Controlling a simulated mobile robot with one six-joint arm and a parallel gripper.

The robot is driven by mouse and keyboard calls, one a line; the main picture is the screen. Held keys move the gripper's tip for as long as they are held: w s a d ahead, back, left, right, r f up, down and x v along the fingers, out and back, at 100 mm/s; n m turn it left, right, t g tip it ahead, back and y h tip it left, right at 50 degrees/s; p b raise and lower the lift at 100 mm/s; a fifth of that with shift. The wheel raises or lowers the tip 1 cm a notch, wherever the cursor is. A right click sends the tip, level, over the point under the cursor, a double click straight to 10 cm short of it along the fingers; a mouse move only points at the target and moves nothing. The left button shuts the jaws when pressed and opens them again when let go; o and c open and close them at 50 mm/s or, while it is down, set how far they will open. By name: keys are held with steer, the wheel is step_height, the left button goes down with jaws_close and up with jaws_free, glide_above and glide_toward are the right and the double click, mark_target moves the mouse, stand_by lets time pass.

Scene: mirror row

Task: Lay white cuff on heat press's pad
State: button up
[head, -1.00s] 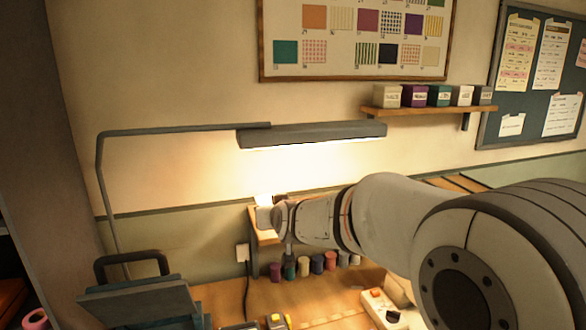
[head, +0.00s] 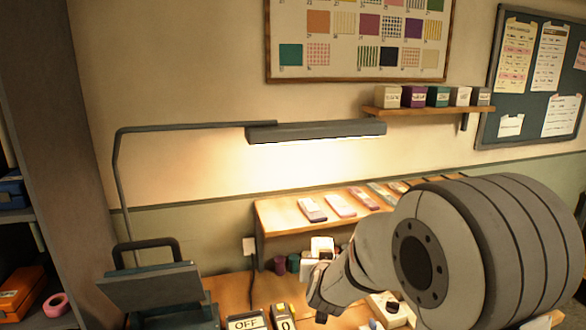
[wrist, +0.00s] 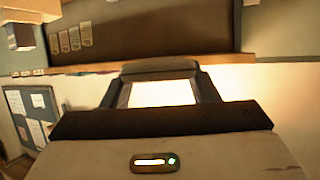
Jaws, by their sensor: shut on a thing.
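In the wrist view my gripper (wrist: 160,92) is shut on the white cuff (wrist: 158,94), which shows bright white between its dark jaws. In the head view a small white shape at the end of my arm looks like the cuff (head: 322,244); it is held in the air in front of the shelf. My jaws are too small there to make out. The heat press (head: 150,288) stands at the lower left, with a grey plate and a dark handle. Its pad cannot be made out. My gripper is to the right of the press and apart from it.
A lamp (head: 316,132) on a bent pole reaches over the bench. A shelf (head: 285,217) holding flat cards stands behind my gripper, with spools (head: 293,263) below. An OFF sign (head: 246,321) and a yellow device (head: 284,316) stand right of the press.

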steer(key=s+d+f, duration=0.2)
steer(key=d+f, duration=0.1)
steer(key=f, duration=0.6)
steer(key=s+d+f+y, duration=0.1)
steer(key=d+f, duration=0.3)
steer(key=f, duration=0.4)
steer(key=shift+s+f+n, duration=0.4)
steer(key=shift+s, duration=0.1)
steer(key=shift+d, duration=0.1)
